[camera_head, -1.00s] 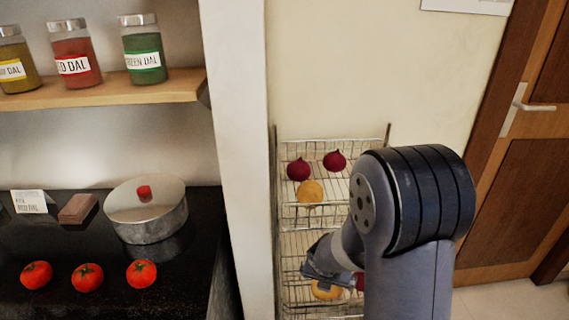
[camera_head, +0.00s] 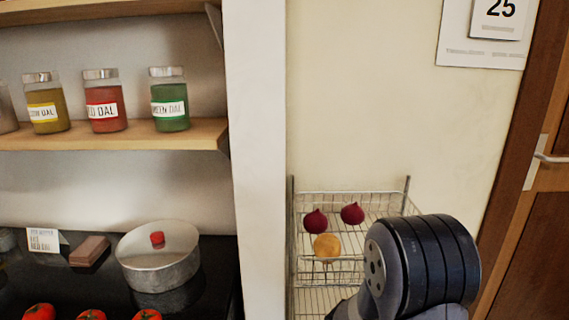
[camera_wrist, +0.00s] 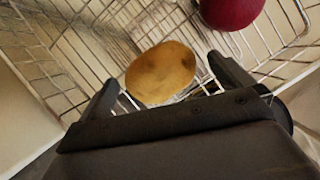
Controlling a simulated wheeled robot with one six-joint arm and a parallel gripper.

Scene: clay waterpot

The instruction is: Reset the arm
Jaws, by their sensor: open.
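My gripper (camera_wrist: 161,70) shows in the wrist view with its two fingers spread apart. A yellow-brown, potato-like round item (camera_wrist: 160,73) lies in a wire basket just beyond and between the fingertips; I cannot tell whether they touch it. A dark red onion-like item (camera_wrist: 231,10) sits to its upper right. In the head view my arm stands at the lower right in front of the wire rack (camera_head: 333,272), and the gripper itself is out of that view.
The rack's top basket holds two dark red onions (camera_head: 315,221) (camera_head: 352,213) and a yellowish item (camera_head: 326,246). A pillar (camera_head: 259,160) divides it from the black counter with a metal pot (camera_head: 158,262) and tomatoes (camera_head: 90,315). Dal jars (camera_head: 170,106) stand on the shelf; a door (camera_head: 535,235) is at right.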

